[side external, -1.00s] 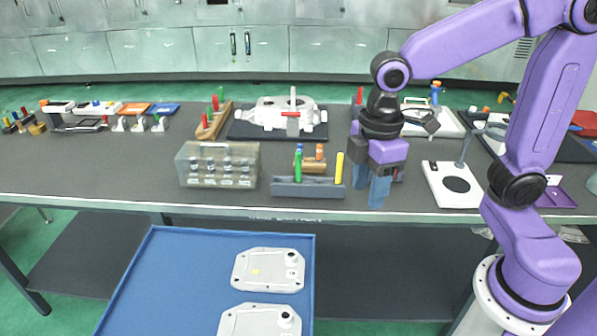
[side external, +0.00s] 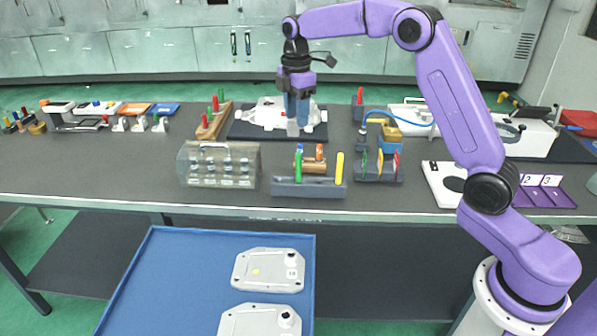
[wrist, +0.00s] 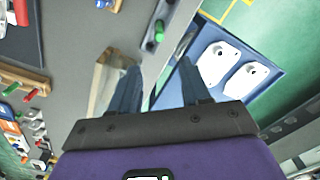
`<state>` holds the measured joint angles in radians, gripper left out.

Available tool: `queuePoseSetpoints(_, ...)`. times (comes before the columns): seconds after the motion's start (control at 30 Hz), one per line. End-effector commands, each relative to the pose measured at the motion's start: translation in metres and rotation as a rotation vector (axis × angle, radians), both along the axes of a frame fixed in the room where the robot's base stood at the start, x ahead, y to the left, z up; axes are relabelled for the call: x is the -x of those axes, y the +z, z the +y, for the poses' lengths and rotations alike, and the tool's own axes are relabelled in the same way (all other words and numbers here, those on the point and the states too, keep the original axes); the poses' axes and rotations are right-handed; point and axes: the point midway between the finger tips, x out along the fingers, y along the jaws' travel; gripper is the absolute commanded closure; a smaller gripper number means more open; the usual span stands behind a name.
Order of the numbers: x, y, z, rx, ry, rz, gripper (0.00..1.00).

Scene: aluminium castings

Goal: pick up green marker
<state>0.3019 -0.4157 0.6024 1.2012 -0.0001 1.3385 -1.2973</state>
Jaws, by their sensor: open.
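The green marker (side external: 298,166) stands upright in the left part of a grey holder (side external: 309,189) near the table's front edge. A yellow marker (side external: 339,166) stands at the holder's right end. My gripper (side external: 298,122) is open and empty, pointing down, and appears above the green marker's top in the side view, apart from it. In the wrist view, a green top (wrist: 159,32), seemingly the same marker, shows beyond my open fingers (wrist: 158,66).
A clear-covered box (side external: 218,165) stands left of the holder. A wooden block (side external: 315,167) with an orange-topped piece is just behind it. Another grey rack (side external: 378,172) is at right. A white casting (side external: 265,112) lies behind. A blue tray (side external: 180,285) is below the table front.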

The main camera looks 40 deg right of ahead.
Motion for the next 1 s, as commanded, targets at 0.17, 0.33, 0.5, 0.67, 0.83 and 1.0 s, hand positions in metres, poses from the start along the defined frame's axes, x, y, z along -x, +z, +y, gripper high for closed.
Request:
queuePoseSetpoints(0.17,-0.002,-0.016,-0.003,0.0,0.003,0.004,0.53)
queuePoseSetpoints(0.33,-0.001,-0.047,-0.003,0.0,0.003,0.005,0.53)
queuePoseSetpoints(0.5,-0.001,-0.079,-0.003,0.0,0.002,0.004,0.53)
queuePoseSetpoints(0.67,-0.001,-0.106,-0.004,0.001,0.001,0.003,0.53)
queuePoseSetpoints(0.83,-0.002,-0.12,-0.003,0.0,0.001,0.0,0.53)
queuePoseSetpoints(1.0,-0.001,-0.131,-0.004,0.001,0.001,0.002,0.53)
